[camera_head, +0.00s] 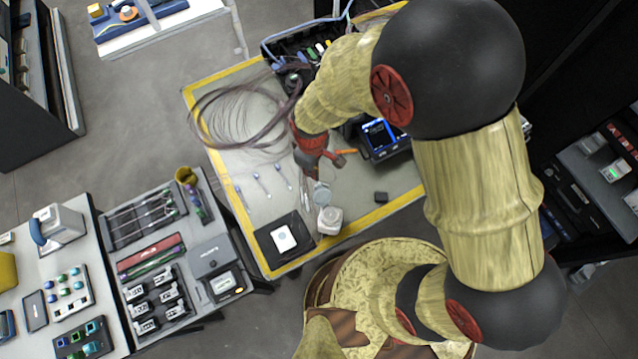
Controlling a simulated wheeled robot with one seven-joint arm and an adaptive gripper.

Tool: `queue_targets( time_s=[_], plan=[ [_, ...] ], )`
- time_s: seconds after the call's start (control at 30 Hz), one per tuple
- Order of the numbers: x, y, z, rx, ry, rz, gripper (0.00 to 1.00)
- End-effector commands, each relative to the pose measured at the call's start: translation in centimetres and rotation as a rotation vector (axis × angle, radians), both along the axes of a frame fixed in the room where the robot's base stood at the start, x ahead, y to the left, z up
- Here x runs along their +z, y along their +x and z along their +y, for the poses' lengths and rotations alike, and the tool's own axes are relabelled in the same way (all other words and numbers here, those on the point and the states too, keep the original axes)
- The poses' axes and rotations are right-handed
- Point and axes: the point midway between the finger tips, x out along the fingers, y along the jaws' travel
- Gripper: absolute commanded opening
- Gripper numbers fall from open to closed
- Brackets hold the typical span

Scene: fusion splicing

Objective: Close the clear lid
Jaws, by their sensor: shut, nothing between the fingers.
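A small white container (330,219) stands near the front edge of the yellow-bordered work table. A greyish, see-through round piece (322,194), which looks like the clear lid, shows at its back side, tilted up and not lying over it. My gripper (317,176) is shut and empty, just behind this piece in the picture. I cannot tell whether the fingers touch it. My arm comes in from the right and hides part of the table behind the gripper.
A device with a lit screen (382,137) stands behind right. Coiled cable (240,112) covers the back left. The yellow-bordered table (228,172) has bare room around several thin tools.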

Motion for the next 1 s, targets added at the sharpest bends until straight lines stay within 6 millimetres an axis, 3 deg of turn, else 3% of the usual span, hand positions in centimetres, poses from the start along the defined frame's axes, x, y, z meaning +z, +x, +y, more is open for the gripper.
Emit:
queue_targets(
  time_s=[0.63, 1.0],
  plan=[
    [-0.1, 0.0, 0.0, 0.000, 0.000, 0.000, 0.00],
    [-1.4, 0.0, 0.0, 0.000, 0.000, 0.000, 0.00]
  ],
)
